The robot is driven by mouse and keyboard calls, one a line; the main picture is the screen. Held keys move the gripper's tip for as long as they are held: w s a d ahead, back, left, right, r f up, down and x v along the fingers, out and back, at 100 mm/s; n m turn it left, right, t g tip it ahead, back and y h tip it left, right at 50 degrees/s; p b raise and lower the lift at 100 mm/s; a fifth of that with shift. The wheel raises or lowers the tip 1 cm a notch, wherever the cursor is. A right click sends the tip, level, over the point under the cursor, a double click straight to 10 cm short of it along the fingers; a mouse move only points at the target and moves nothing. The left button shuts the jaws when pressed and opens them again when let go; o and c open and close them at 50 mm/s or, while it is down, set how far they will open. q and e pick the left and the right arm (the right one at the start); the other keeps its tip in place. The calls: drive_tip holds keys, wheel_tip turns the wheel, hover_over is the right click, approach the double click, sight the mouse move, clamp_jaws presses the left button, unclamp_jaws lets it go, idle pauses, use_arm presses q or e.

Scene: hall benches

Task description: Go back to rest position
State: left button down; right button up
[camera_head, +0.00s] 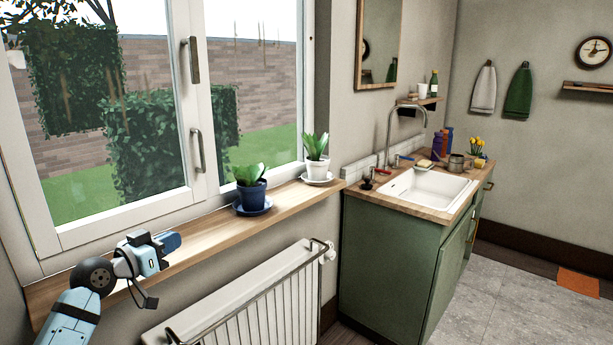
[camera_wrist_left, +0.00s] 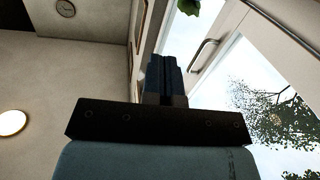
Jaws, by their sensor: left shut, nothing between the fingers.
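My left gripper (camera_head: 171,242) is at the lower left of the head view, in front of the wooden window sill and the lower window frame. Its fingers are shut with nothing between them. In the left wrist view the shut dark fingers (camera_wrist_left: 163,76) stand up from the dark gripper body, with the window and its handle (camera_wrist_left: 206,52) behind to the right. My right gripper is in neither view.
The wooden sill (camera_head: 207,247) holds a blue pot (camera_head: 251,194) and a white pot (camera_head: 316,169), each with a plant. A white radiator (camera_head: 250,305) is below. A green sink cabinet (camera_head: 385,262) stands to the right.

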use_arm(q)
drive_tip(key=s+d+f+n+g+y, duration=0.15)
drive_tip(key=s+d+f, duration=0.25)
drive_tip(key=s+f, duration=0.8)
drive_tip(key=s+d+f+g+y, duration=0.15)
drive_tip(key=s+d+f, duration=0.35)
drive_tip(key=s+f, duration=0.75)
drive_tip(key=s+d+f+y, duration=0.2)
drive_tip(key=s+f, duration=0.4)
drive_tip(key=s, duration=0.5)
wheel_tip(320, 180, up, 17)
drive_tip(key=s+a+g+p, duration=0.1)
drive_tip(key=s+p, duration=0.1)
drive_tip(key=p, duration=2.2)
drive_tip(key=shift+a+f+n+y+p, duration=0.2)
drive_tip(key=shift+n+y+p, duration=0.1)
drive_tip(key=shift+n+y, duration=0.1)
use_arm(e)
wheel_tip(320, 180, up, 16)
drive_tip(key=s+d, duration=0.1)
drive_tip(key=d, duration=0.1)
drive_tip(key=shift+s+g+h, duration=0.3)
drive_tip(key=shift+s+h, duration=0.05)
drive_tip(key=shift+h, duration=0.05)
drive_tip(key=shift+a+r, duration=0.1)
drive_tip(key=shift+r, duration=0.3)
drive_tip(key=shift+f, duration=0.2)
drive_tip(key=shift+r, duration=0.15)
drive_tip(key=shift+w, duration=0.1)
